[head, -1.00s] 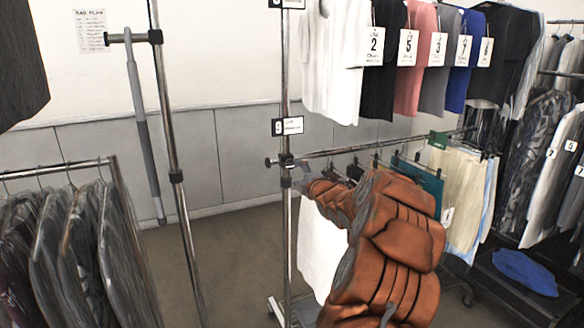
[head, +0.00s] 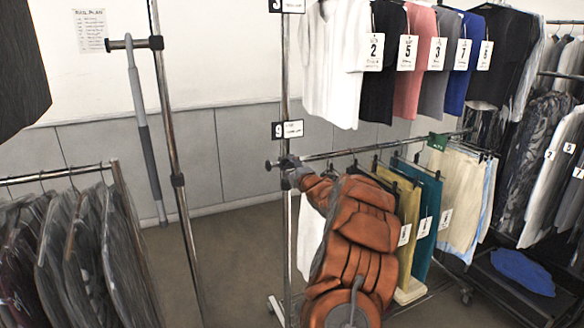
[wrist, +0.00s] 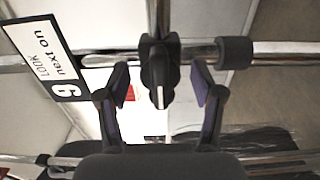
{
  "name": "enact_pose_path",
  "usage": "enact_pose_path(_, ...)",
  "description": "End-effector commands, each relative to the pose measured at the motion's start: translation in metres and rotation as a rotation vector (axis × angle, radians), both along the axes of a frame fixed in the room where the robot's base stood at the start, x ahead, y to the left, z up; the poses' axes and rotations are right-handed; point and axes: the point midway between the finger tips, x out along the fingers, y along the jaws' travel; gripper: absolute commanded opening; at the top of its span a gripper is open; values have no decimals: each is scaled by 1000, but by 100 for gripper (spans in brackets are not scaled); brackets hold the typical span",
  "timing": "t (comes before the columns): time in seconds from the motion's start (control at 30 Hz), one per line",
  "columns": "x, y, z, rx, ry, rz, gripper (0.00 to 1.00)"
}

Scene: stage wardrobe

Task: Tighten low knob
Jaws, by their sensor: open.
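The low knob (wrist: 158,78) is a black knob with a pale bar on its face, in the middle of the wrist view. It sits at the clamp (head: 287,160) where the low rail (head: 350,149) meets the chrome post (head: 285,90). My gripper (wrist: 158,88) is open, with one finger on each side of the knob and a visible gap at both sides.
A number 9 sign (head: 288,129) is fixed to the post above the clamp; it shows close by in the wrist view (wrist: 45,55). A dark collar (wrist: 235,52) sits on the post beside the knob. Trousers (head: 425,210) hang from the low rail right of my arm.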

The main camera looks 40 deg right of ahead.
Motion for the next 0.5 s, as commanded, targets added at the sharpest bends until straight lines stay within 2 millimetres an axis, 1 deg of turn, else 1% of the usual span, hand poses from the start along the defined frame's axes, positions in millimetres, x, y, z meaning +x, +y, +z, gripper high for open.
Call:
enact_pose_path(0.33,3,0,0,1,0,1,67)
enact_pose_path(0.37,3,0,0,1,0,1,66)
enact_pose_path(0.5,3,0,0,1,0,1,51)
